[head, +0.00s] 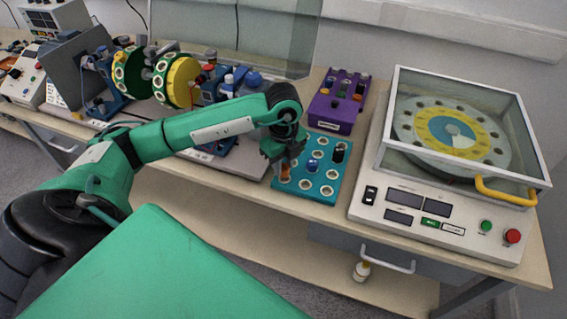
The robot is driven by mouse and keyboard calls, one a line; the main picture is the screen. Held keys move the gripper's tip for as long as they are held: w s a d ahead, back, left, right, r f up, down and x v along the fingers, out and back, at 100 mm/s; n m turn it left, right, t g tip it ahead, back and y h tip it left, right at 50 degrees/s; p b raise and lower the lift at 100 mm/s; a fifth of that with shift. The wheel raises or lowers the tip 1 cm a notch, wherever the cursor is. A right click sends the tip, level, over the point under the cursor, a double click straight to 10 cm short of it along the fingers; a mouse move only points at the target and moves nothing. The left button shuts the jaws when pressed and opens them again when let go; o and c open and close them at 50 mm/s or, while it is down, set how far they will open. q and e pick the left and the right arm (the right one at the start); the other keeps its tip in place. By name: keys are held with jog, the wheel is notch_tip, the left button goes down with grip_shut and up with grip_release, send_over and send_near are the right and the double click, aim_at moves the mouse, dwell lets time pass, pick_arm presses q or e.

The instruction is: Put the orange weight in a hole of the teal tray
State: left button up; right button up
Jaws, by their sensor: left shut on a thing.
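The teal tray (319,191) lies on the bench, with several round holes. A black weight (339,152) stands in a hole at its back right. My left gripper (285,165) points down over the tray's left side. It is shut on the orange weight (285,173), which shows just below the fingers at the tray's left column of holes. I cannot tell whether the weight's lower end is inside a hole or just above it. My right gripper is out of view.
A white machine (427,215) with a clear lid and yellow handle (505,193) is close on the right. A rotor rig (178,82) stands back left.

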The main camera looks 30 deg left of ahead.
pick_arm(q)
jog(key=shift+f, duration=0.1)
jog(key=shift+s+a, duration=0.1)
jog(key=shift+f, duration=0.1)
